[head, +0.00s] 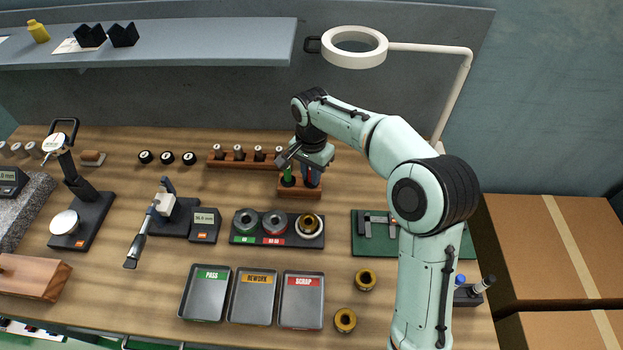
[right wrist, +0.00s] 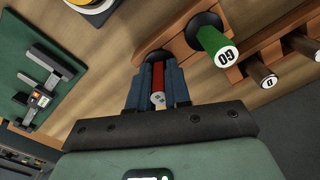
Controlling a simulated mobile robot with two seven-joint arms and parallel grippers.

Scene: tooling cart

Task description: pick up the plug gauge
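A green-handled plug gauge marked GO (head: 288,178) stands in a small wooden block (head: 300,191) at the back middle of the bench; the right wrist view shows its green end (right wrist: 215,42) beside my fingers. A red-handled plug gauge (right wrist: 158,76) with a pale end is between the two blue fingers of my right gripper (right wrist: 158,80). The fingers lie close on both sides of it and look shut on it. Its lower part is hidden, and it seems still at the block. In the head view my right gripper (head: 307,168) reaches down over the block. My left gripper is not in view.
A wooden rack of dark pins (head: 228,162) stands just left of the block. A tray of ring gauges (head: 259,238) is in front, then sorting trays (head: 205,315). A green mat with a caliper (head: 365,245) lies to the right. A lamp (head: 354,48) hangs behind.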

